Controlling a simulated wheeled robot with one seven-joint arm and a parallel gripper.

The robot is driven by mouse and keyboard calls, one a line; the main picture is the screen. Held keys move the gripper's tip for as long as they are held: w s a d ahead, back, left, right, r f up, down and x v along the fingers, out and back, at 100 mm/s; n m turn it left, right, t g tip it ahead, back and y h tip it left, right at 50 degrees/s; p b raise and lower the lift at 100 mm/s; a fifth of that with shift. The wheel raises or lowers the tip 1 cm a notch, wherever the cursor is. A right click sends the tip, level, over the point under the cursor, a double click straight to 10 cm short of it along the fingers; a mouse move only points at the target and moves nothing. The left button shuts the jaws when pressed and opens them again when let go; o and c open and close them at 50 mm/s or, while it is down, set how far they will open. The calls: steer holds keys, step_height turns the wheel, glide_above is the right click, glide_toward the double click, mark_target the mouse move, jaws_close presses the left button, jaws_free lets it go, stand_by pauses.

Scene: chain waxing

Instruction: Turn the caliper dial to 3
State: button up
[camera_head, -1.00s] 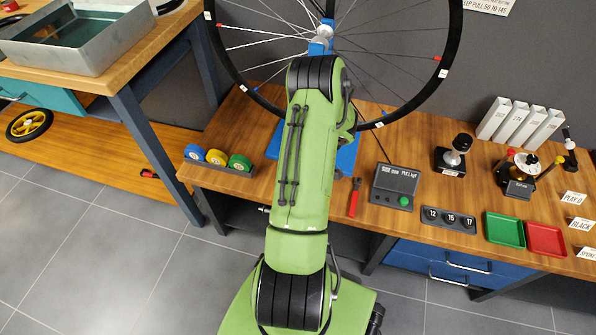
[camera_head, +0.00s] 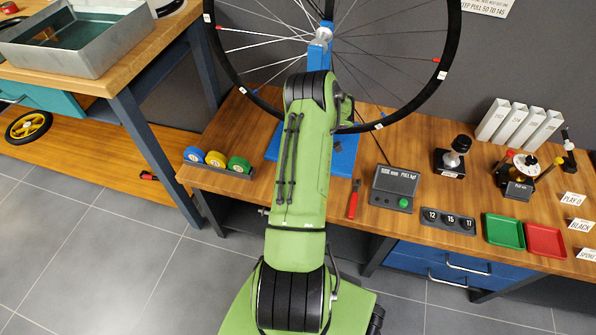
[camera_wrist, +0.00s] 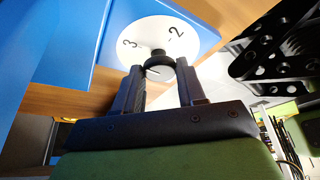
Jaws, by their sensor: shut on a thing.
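In the wrist view, the caliper dial (camera_wrist: 170,31) is a white disc with a "3" at its left and a "2" at its upper right. It sits against a blue panel (camera_wrist: 62,42). A dark knob (camera_wrist: 158,61) with a light line on it stands at the dial's lower middle. My gripper (camera_wrist: 160,75) is shut on this knob, one finger on each side. A pointer or index mark for the dial cannot be made out. In the head view, my green arm hides the dial and gripper; the blue wheel stand (camera_head: 343,158) shows beside it.
A spoked wheel (camera_head: 452,55) stands behind my arm. Colored rolls (camera_head: 216,159) lie left of the arm. A red-handled tool (camera_head: 353,203), a gauge box (camera_head: 394,186) and green (camera_head: 504,230) and red (camera_head: 545,240) trays lie to the right. A perforated black part (camera_wrist: 275,45) is close in the wrist view.

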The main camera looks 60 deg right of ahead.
steer(key=shift+n, duration=0.5)
steer(key=o, duration=1.1)
steer(key=shift+c, duration=0.2)
step_height(320, 180, up, 10)
steer(key=p, duration=0.3)
